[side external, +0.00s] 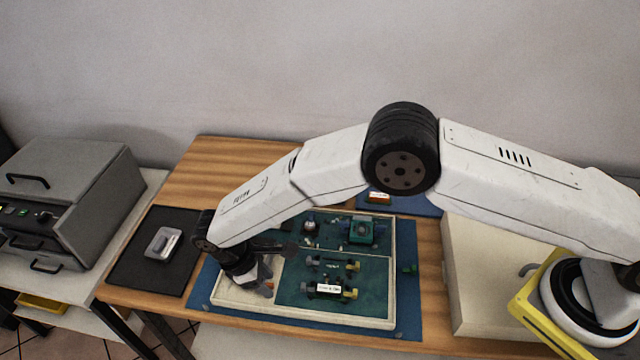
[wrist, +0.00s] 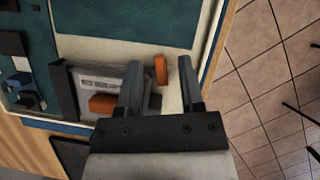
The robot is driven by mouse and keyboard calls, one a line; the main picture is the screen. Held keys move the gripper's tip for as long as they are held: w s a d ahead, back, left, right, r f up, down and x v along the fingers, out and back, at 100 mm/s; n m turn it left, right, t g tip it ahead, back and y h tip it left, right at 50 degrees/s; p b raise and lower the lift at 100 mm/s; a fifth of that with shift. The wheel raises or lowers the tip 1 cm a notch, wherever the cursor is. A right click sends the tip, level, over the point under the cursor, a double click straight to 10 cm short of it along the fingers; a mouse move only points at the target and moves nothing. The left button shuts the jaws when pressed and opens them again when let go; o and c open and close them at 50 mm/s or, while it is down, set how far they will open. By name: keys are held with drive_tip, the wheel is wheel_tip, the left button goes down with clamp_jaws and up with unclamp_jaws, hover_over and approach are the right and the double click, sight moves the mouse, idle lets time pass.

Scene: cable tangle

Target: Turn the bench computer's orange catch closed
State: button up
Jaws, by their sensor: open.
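The bench computer is an open pale tray (side external: 340,320) with green boards, lying on a blue mat. In the wrist view its pale rim and floor (wrist: 165,30) show, with a grey labelled module (wrist: 98,84) to the left. An upright orange catch (wrist: 161,70) stands between the two fingers of my gripper (wrist: 160,78), apart from both. A second orange piece (wrist: 103,104) lies across the grey module, left of the left finger. My gripper (side external: 258,284) is open and low over the tray's left part in the side view. What lies under the gripper body is hidden.
A grey machine (side external: 70,200) stands on a bench at the left. A black mat (side external: 145,270) with a small grey box (side external: 163,243) lies left of the tray. A beige box (side external: 490,275) is at the right. The table edge and tiled floor (wrist: 275,80) are close beside my gripper.

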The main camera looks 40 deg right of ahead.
clamp_jaws()
drive_tip(key=shift+m+g+y, duration=0.3)
drive_tip(key=shift+m+g, duration=0.3)
drive_tip(key=shift+m, duration=0.9)
unclamp_jaws()
drive_tip(key=shift+w, duration=0.1)
